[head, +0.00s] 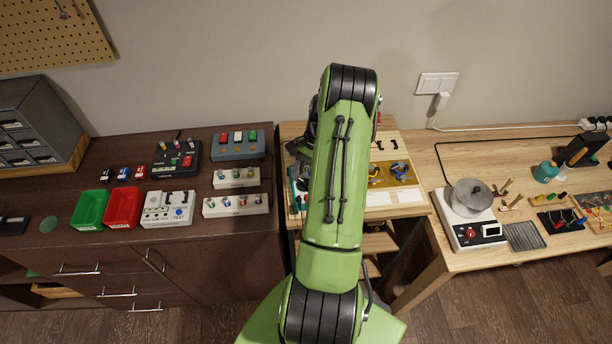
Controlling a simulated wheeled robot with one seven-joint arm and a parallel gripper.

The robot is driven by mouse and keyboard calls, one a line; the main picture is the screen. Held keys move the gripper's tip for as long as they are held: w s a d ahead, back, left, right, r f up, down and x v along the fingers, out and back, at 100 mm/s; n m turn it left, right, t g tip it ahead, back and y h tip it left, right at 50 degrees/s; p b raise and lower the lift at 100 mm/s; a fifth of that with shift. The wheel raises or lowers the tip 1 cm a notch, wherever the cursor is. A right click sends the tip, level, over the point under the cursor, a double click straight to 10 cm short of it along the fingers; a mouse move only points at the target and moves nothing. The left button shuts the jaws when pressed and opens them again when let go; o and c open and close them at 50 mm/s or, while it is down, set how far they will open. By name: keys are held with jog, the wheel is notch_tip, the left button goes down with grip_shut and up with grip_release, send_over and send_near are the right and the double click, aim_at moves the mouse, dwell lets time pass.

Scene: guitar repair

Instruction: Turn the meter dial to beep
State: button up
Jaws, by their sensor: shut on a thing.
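My green arm reaches over the small wooden bench (292,130) in the middle and covers much of it. A teal and dark object (298,190) shows at the bench's left edge beside my arm. It may be the meter, but most of it is covered and I cannot make out a dial or its setting.
The dark cabinet at left carries a green bin (90,209), a red bin (122,207), a white device (167,209) and several switch boxes. The right table holds a metal pot (472,195) on a white heater (470,230) and small tools.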

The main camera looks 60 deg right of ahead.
jog(key=shift+w+n+g+b, duration=0.15)
jog(key=shift+n+g, duration=0.3)
jog(key=shift+n, duration=0.65)
jog(key=shift+s+n+g+b, duration=0.15)
jog(key=shift+n+g, duration=0.3)
jog(key=shift+n, duration=0.65)
jog(key=shift+w, duration=0.1)
jog(key=o, duration=0.8)
jog(key=v, duration=0.5)
jog(key=p+v, duration=0.1)
jog(key=v, duration=0.9)
jog(key=shift+w+a+r+p, duration=0.1)
jog(key=shift+r+p, duration=0.2)
jog(key=shift+r, duration=0.15)
